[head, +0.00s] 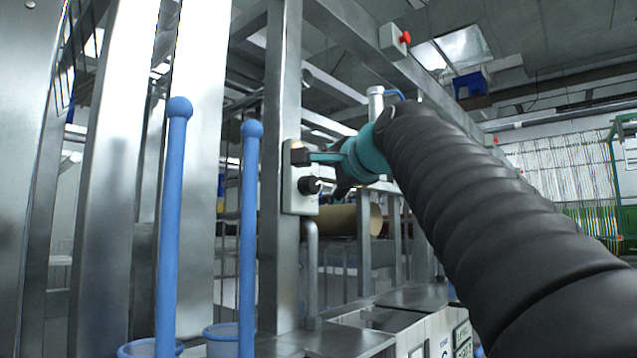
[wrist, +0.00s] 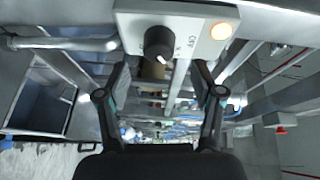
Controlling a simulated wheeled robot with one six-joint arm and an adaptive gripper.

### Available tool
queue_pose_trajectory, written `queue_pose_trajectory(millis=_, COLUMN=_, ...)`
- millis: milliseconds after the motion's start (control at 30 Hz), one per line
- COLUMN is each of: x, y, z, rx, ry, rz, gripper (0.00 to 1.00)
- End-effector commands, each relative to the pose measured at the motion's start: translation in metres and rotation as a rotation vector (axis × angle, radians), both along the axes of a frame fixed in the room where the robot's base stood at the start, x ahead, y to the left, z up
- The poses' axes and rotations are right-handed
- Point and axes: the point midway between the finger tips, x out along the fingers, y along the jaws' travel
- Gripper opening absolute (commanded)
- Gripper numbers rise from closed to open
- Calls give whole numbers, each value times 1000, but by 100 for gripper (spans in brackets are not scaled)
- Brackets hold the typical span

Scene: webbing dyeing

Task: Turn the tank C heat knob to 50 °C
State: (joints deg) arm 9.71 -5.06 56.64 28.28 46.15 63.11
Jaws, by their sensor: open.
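A pale control box (head: 300,200) is fixed to a steel post, with a round black knob (head: 310,185) on its face. In the wrist view the box (wrist: 195,20) shows upside-down "OFF" lettering, a lit orange-white lamp (wrist: 221,31) and the knob (wrist: 158,42). The knob's white mark points down in that picture. No tank letter is readable on the box, and the temperature setting cannot be read. My gripper (wrist: 160,82) is open and empty, its fingers apart on either side of the knob's line. In the head view my gripper (head: 326,170) is close in front of the box; contact is unclear.
Two blue round-topped rods (head: 172,230) (head: 249,230) stand left of the post. A steel frame surrounds the box. A small box with a red button (head: 404,38) is on the upper beam. A metal basin (wrist: 45,98) shows at left in the wrist view.

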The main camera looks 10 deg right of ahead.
Motion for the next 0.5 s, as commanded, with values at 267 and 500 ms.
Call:
queue_pose_trajectory(millis=267, x=-52, y=-10, z=4, rx=-1, ry=-1, rz=-3, gripper=67)
queue_pose_trajectory(millis=500, x=-72, y=-13, z=5, rx=-1, ry=0, rz=-1, gripper=67)
